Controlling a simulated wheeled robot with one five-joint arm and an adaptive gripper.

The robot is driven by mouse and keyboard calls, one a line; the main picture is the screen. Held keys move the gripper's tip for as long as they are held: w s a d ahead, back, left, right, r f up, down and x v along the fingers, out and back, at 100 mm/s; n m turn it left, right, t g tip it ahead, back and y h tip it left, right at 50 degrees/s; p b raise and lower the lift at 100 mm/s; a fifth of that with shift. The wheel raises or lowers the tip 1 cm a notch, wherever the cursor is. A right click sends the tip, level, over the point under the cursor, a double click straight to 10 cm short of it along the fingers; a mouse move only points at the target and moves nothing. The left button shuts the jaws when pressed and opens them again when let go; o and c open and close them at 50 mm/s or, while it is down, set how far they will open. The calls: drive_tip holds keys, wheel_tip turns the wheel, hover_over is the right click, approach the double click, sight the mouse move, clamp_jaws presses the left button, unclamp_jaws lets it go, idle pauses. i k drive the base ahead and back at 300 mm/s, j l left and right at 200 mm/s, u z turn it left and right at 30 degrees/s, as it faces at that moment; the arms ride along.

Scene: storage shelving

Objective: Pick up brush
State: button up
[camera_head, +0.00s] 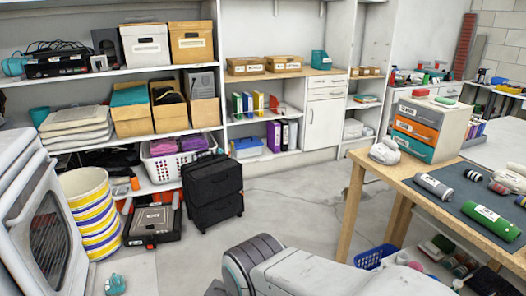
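I cannot make out a brush for certain in the head view. A small teal object (115,285) lies on the floor at the bottom left, too small to identify. A wooden table (381,174) at the right carries a grey cylinder (433,185), a green cylinder (491,221) and several small dark items on a dark mat. A white rounded object (384,151) sits at the table's far left corner. Part of my arm shows at the bottom middle, but my gripper's fingers are not in view.
A striped yellow bin (92,211), a black wheeled case (212,188) and a dark toolbox (151,223) stand on the left floor. Shelves hold boxes and a white basket (162,168). A blue basket (375,257) is under the table. The middle floor is clear.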

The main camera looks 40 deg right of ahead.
sight(421, 93)
drive_tip(key=z, duration=2.2)
